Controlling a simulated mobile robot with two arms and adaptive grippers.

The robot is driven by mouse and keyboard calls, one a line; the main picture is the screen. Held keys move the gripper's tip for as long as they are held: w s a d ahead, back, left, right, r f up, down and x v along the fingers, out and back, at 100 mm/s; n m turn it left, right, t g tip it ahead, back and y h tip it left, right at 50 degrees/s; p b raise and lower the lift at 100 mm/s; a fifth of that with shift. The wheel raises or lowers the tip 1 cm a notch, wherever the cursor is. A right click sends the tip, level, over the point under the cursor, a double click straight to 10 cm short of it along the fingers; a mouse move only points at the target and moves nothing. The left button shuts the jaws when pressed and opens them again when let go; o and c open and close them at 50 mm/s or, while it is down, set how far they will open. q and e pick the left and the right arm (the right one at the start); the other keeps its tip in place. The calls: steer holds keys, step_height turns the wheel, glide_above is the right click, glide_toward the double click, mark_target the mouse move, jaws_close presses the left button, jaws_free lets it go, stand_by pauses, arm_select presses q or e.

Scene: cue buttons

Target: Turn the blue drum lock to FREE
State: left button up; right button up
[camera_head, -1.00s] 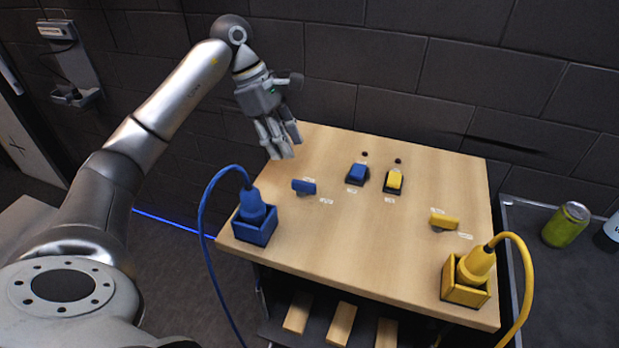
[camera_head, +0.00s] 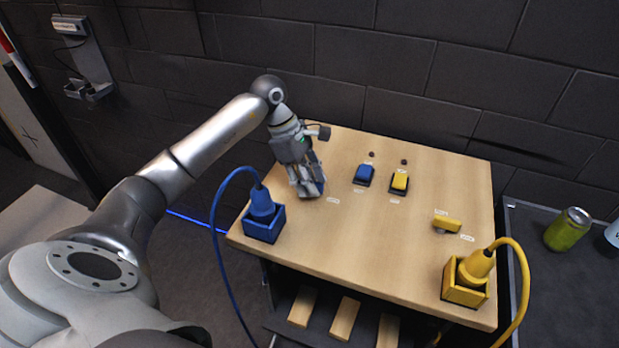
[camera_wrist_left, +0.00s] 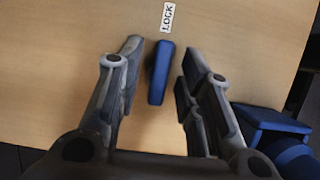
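The blue drum lock's handle (camera_wrist_left: 161,73) sits between the two open fingers of my left gripper (camera_wrist_left: 165,85) in the left wrist view. Its long side runs along the fingers, and a label reading LOCK (camera_wrist_left: 168,17) lies just past its far end. In the head view my left gripper (camera_head: 308,188) is over the blue lock and hides most of it; a blue sliver (camera_head: 320,187) shows at its right. I cannot tell whether the fingers touch the handle. My right gripper is in neither view.
A blue plug in a blue holder (camera_head: 264,226) stands left of my gripper, its cable hanging. A yellow lock (camera_head: 447,225) and yellow plug holder (camera_head: 464,289) are at right. The table's middle is clear.

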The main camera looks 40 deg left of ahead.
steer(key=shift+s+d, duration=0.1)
arm_select(q)
jaws_close()
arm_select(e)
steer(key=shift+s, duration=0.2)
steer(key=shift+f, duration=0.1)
